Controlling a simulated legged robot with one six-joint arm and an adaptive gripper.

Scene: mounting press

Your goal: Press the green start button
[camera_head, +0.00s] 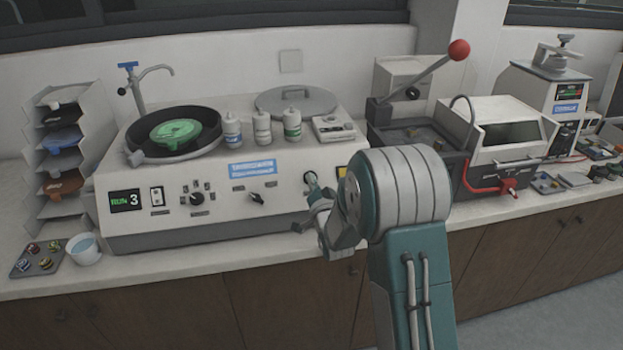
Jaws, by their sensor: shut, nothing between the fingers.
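My gripper (314,186) is shut and empty, with its tips at the right part of the front panel of the white polishing machine (150,235). A small round green button (309,177) shows on that panel right at the fingertips, partly covered by them. I cannot tell whether the tips touch it or whether it is pushed in. A display (125,200) at the panel's left end reads "RUN 3" in green and white. My arm hides the right end of the panel.
A yellow patch (341,172) sits right of the button. Knobs (197,198) and a switch are further left. Several bottles (262,127) and a green disc (175,133) are on top. A red-knobbed lever (459,50) rises behind my arm.

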